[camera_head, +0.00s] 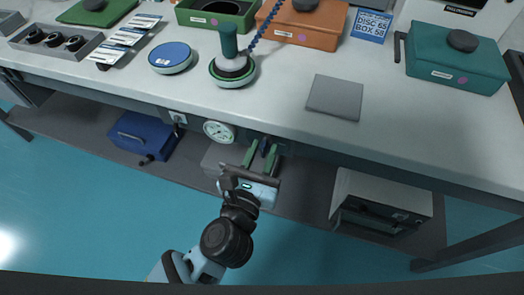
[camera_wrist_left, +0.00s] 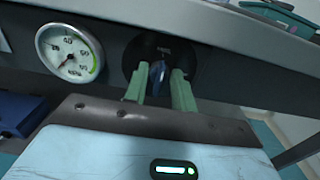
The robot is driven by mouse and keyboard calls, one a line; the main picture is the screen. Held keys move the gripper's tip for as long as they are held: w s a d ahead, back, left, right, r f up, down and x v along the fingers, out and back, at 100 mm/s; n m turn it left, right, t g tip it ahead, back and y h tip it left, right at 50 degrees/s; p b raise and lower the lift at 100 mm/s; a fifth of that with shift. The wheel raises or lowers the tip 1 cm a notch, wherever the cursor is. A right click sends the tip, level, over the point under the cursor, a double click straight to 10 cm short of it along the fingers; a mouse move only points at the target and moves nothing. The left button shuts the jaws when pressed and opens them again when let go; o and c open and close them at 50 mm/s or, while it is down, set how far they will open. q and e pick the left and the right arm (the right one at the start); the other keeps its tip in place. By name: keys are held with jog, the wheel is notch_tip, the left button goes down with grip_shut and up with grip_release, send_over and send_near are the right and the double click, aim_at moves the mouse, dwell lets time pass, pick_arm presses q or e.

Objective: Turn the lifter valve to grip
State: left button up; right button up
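The lifter valve is a dark round plate with a blue handle on the front edge of the table. The blue handle (camera_wrist_left: 158,73) stands roughly upright in the left wrist view, and the dark plate (camera_wrist_left: 185,52) is behind it. My left gripper (camera_head: 260,155) has its two green fingers pointing at the valve, one on each side of the handle; they also show in the left wrist view (camera_wrist_left: 160,80). The fingers are apart, and I cannot tell whether either touches the handle. The green lifter (camera_head: 229,45) with a blue coiled hose stands on the table. My right gripper is not in view.
A round gauge (camera_head: 219,132) sits left of the valve, close to my gripper. The white tabletop (camera_head: 290,85) overhangs a lower shelf with a blue case (camera_head: 145,134) and a grey cabinet (camera_head: 380,200). A grey square pad (camera_head: 335,97) lies on top.

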pick_arm(q)
grip_shut()
